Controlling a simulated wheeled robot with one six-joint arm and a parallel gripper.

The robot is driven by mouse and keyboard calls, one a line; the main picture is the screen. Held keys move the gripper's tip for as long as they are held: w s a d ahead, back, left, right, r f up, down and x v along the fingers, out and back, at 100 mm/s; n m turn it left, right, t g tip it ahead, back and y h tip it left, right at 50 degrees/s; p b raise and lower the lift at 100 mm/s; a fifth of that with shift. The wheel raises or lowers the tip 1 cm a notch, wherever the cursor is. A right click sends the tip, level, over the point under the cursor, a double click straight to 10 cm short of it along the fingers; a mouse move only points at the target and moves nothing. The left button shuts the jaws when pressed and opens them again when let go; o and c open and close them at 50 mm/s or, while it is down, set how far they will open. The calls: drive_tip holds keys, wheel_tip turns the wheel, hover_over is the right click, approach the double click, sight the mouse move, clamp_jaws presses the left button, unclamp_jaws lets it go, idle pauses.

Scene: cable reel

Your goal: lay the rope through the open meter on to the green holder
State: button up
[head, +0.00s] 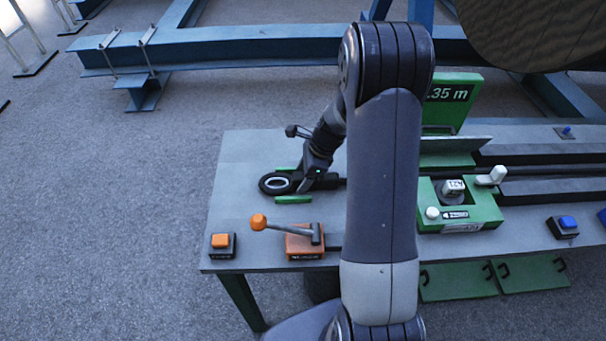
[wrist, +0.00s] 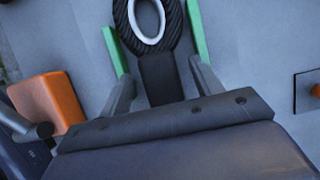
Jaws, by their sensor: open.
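The rope's end is a black eye with a pale ring (head: 277,184) lying over the left part of the table; it also shows in the wrist view (wrist: 168,22). My gripper (head: 292,185) is open, its green-tipped fingers (wrist: 156,45) on either side of the eye and its dark neck, with gaps visible. The green meter (head: 462,208) is right of my arm, with a white knob and a white handle. A green display panel (head: 450,95) reading ".35 m" stands behind it. My arm hides the rope's middle. I cannot make out a separate green holder.
An orange-knobbed lever on an orange base (head: 304,243) and an orange button (head: 221,241) are at the table's front left. A blue button (head: 564,226) is right of the meter. Dark rails (head: 548,188) run right. The table's (head: 240,160) back left is clear.

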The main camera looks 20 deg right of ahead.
drive_tip(key=v, duration=1)
drive_tip(key=shift+d+r, duration=0.2)
drive_tip(key=shift+r, duration=0.15)
drive_tip(key=shift+f, duration=0.1)
drive_tip(key=x, duration=1.1)
drive_tip(key=shift+w+r+p, duration=0.1)
drive_tip(key=shift+r+p, duration=0.45)
drive_tip(key=shift+r, duration=0.2)
drive_tip(key=shift+r+p, duration=0.4)
drive_tip(key=shift+r, duration=0.35)
drive_tip(key=shift+f, duration=0.1)
